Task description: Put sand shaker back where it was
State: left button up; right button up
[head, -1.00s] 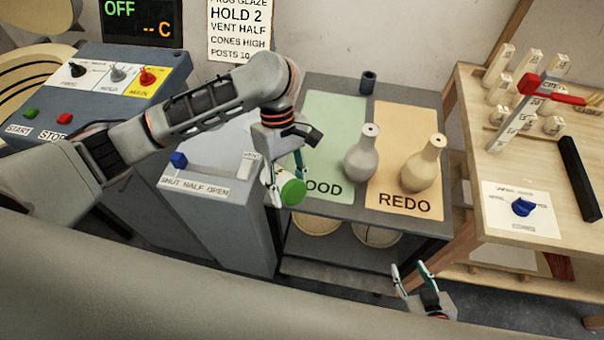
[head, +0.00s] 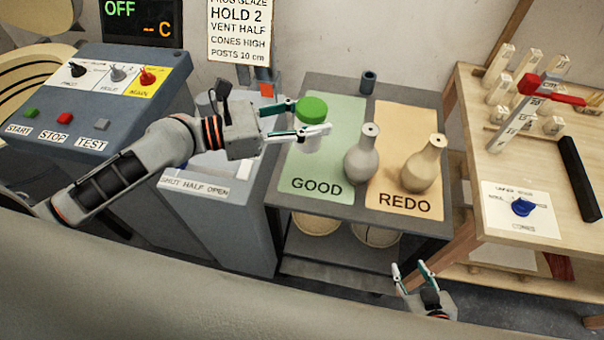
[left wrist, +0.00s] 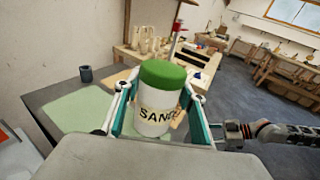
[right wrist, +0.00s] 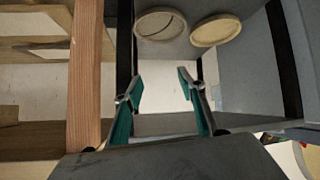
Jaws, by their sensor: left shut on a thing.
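The sand shaker (head: 312,112) is a white jar with a green lid. In the left wrist view the shaker (left wrist: 155,105) stands upright and shows a "SAND" label. My left gripper (head: 312,133) is shut on it, one finger on each side, over the green GOOD mat (head: 320,177). Whether its base touches the mat is hard to tell. My right gripper (head: 411,270) is open and empty in front of the cart; it also shows in the right wrist view (right wrist: 158,95).
A grey vase (head: 361,160) stands close right of the shaker, and a cream vase (head: 423,165) stands on the REDO mat (head: 388,112). A small dark cup (head: 368,83) is at the back. A wooden table (head: 530,222) is at right, the kiln control box (head: 95,90) at left.

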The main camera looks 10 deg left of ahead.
aim_at(304, 98)
pick_arm(q)
jog(key=r, duration=0.1)
jog(key=w+a+r+t, duration=0.1)
jog(key=w+r+n, duration=0.1)
jog(key=shift+a+t, duration=0.35)
jog(key=shift+t, duration=0.05)
jog(key=shift+w+a+f, duration=0.1)
jog(key=shift+a+f, duration=0.05)
jog(key=shift+f, duration=0.05)
notch_tip(304, 98, down, 18)
jog(key=b, duration=1.1)
jog(key=shift+f, duration=0.25)
jog(key=shift+f+b, duration=0.3)
jog(key=shift+f, duration=0.2)
jog(key=o, duration=1.2)
jog(key=shift+o, duration=0.2)
pick_arm(e)
notch_tip(304, 98, down, 9)
jog(key=a, duration=0.1)
jog(key=shift+w+a+n, duration=0.2)
jog(key=shift+w+n, duration=0.1)
jog(key=shift+r, duration=0.15)
